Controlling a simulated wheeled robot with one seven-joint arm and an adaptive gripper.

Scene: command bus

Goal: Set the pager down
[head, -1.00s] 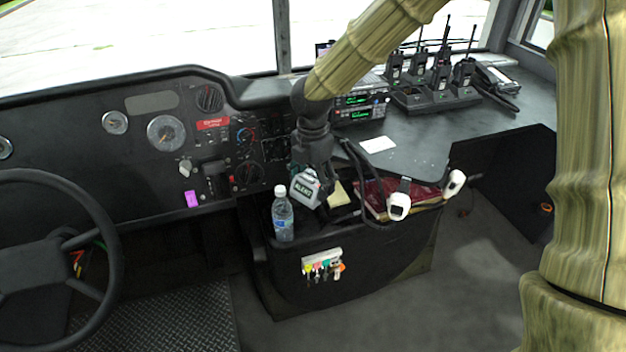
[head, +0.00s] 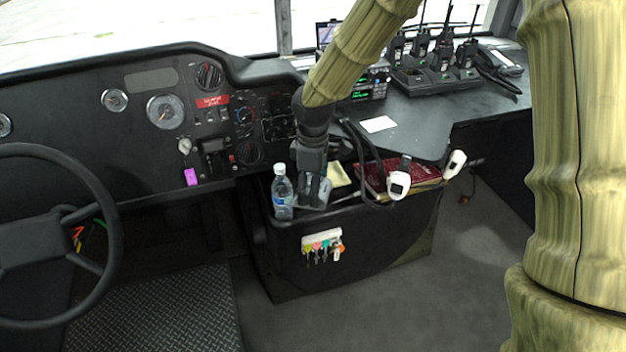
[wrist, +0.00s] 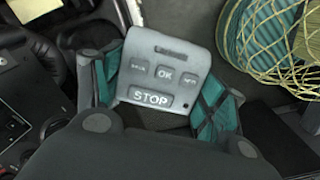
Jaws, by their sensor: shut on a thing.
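The pager (wrist: 163,72) is a light grey device with OK and STOP buttons facing the wrist camera. My gripper (wrist: 157,92) is shut on it, with a teal finger pad on either side. In the head view my gripper (head: 312,182) points down at the black bin (head: 360,240), just right of the water bottle. There the pager is mostly hidden by the fingers. I cannot tell whether it touches anything below.
A water bottle (head: 282,195) stands close left of my gripper. Radios (head: 440,60) stand behind.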

